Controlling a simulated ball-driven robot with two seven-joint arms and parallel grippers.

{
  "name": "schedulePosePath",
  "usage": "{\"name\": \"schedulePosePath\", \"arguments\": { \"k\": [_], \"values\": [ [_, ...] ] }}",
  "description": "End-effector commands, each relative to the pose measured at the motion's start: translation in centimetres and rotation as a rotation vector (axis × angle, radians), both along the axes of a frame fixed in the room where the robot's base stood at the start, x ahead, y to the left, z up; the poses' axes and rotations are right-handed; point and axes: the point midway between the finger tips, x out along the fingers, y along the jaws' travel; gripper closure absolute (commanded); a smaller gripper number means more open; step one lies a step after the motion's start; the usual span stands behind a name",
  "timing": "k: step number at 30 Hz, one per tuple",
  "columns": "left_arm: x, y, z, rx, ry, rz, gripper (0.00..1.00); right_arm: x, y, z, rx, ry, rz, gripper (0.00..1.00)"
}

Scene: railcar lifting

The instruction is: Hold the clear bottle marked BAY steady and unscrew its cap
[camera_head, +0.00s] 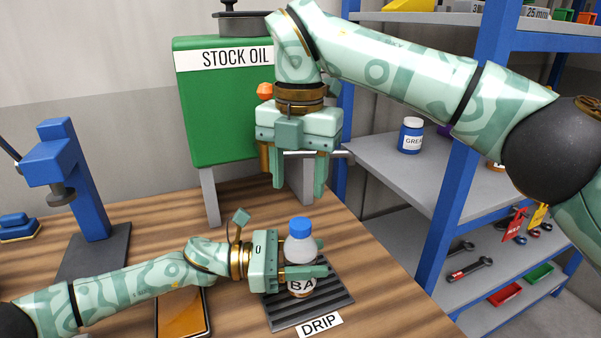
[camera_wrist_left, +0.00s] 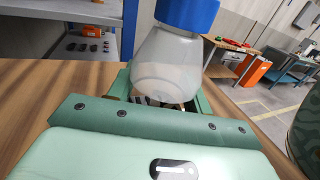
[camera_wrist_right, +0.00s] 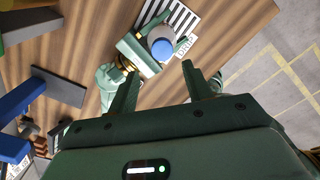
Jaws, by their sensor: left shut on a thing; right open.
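The clear bottle marked BAY (camera_head: 301,250) stands upright on a dark ribbed drip tray (camera_head: 337,293), with its blue cap (camera_head: 300,227) on. My left gripper (camera_head: 303,272) is shut around the bottle's body, and the fingers cover part of its label. The bottle (camera_wrist_left: 167,62) and blue cap (camera_wrist_left: 188,12) fill the top of the left wrist view. My right gripper (camera_head: 298,185) is open and empty, pointing down above the bottle and apart from the cap. In the right wrist view the blue cap (camera_wrist_right: 162,48) shows beyond the open fingers (camera_wrist_right: 165,88).
A green STOCK OIL tank (camera_head: 215,115) on legs stands behind. A blue press (camera_head: 70,175) stands at left, and an orange-faced tablet (camera_head: 183,312) lies near my left arm. Blue-framed shelves (camera_head: 470,150) with a blue GREASE jar (camera_head: 411,135) stand at right. A DRIP label (camera_head: 320,325) fronts the tray.

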Motion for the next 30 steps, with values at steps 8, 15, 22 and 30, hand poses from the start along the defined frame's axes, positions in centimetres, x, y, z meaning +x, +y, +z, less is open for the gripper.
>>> {"name": "schedulePosePath", "arguments": {
  "k": [8,15,22,30],
  "values": [
    [0.0,0.0,0.0,0.000,0.000,0.000,1.00,0.1,-0.2,0.2,-0.012,0.001,-0.811,0.50],
    [0.0,0.0,0.0,0.000,0.000,0.000,1.00,0.0,-0.3,0.1,-0.016,0.005,-1.150,0.50],
    [0.0,0.0,0.0,0.000,0.000,0.000,1.00,0.0,-0.3,-2.6,-0.019,0.009,-1.191,0.50],
    [0.0,0.0,0.0,0.000,0.000,0.000,1.00,0.0,-0.3,-6.8,-0.018,0.008,-1.190,0.50]
  ]
}}
